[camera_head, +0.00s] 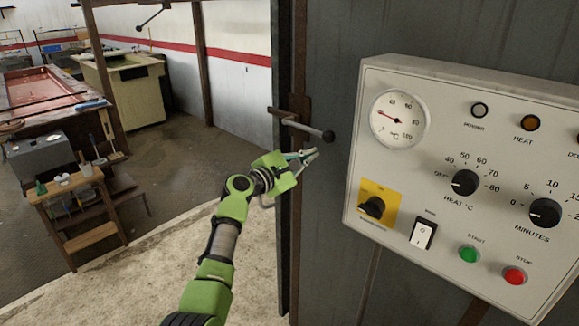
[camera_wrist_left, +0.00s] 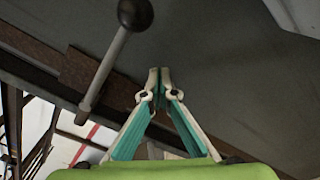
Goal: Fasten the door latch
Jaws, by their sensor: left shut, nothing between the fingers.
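The door latch (camera_head: 305,127) is a metal rod with a dark ball knob on a rusty brown plate, at the edge of a grey metal door. In the left wrist view the latch rod (camera_wrist_left: 104,70) rises to its black knob (camera_wrist_left: 135,14), left of the fingers. My left gripper (camera_head: 312,154) is green with pale fingertips, just below the knob and apart from it. Its fingertips meet in the left wrist view (camera_wrist_left: 159,78), with nothing between them. My right gripper is in neither view.
A white control panel (camera_head: 460,200) with a gauge, knobs and buttons juts out at the right, close to the gripper. A wooden step stand (camera_head: 90,235) and a green cabinet (camera_head: 135,90) stand at the left. The floor (camera_head: 180,155) between is open.

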